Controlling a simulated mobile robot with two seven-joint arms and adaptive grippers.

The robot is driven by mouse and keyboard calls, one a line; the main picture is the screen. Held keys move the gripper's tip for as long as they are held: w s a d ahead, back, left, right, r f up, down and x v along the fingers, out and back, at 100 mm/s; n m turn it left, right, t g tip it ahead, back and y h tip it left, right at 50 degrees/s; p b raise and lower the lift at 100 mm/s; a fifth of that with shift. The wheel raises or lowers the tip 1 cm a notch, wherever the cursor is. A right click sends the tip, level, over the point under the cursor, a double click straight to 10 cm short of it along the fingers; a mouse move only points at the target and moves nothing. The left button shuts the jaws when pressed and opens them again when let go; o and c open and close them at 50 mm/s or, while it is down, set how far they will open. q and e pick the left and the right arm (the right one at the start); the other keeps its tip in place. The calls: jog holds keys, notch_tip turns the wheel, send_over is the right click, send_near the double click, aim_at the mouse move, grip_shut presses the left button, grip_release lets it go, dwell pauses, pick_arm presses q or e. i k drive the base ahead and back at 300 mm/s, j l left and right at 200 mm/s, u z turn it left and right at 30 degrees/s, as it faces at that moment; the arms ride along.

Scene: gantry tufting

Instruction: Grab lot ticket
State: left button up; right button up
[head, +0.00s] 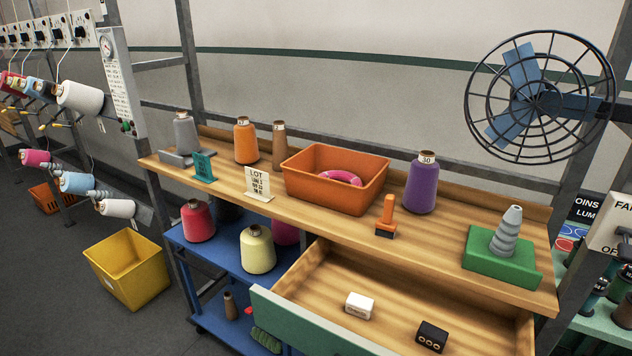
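The lot ticket (258,182) is a small cream card with dark print headed "LOT". It stands upright on the wooden worktop (445,232), close to the front edge. Neither of my grippers shows in the head view.
An orange cone (246,141), a brown cone (279,145) and a purple cone (422,183) stand on the worktop. An orange-handled tool (387,215) and a green base with a grey cone (502,254) are right. An open drawer (392,300) juts out below. A fan (540,97) is upper right.

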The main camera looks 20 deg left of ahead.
aim_at(258, 180)
jog(key=j+z, duration=0.35)
jog(key=j, duration=0.15)
jog(key=i+j+z, duration=0.1)
jog(key=j+z, duration=0.25)
jog(key=j, duration=0.2)
